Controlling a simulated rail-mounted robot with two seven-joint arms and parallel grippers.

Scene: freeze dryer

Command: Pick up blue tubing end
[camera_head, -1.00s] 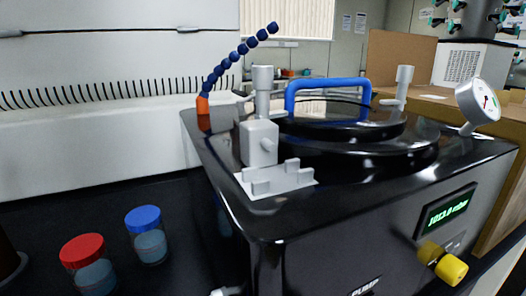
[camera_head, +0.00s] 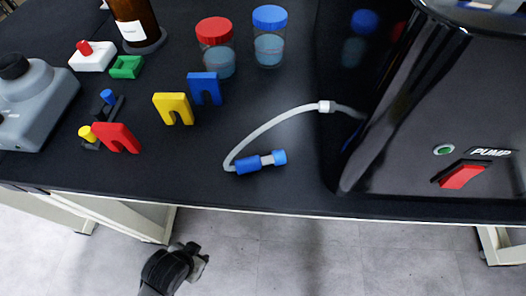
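The blue tubing end (camera_head: 247,164) lies on the black bench, at the end of a pale curved tube (camera_head: 262,129). It has a blue sleeve, a light middle piece and a blue tip pointing right. The tube runs up and right through a white fitting to the side of the black freeze dryer (camera_head: 440,110). A dark part of one of my arms (camera_head: 172,268) shows below the bench's front edge, left of the tubing end and apart from it.
A brown bottle (camera_head: 137,22) and a grey device (camera_head: 38,100) are further left. The bench around the tubing end is clear.

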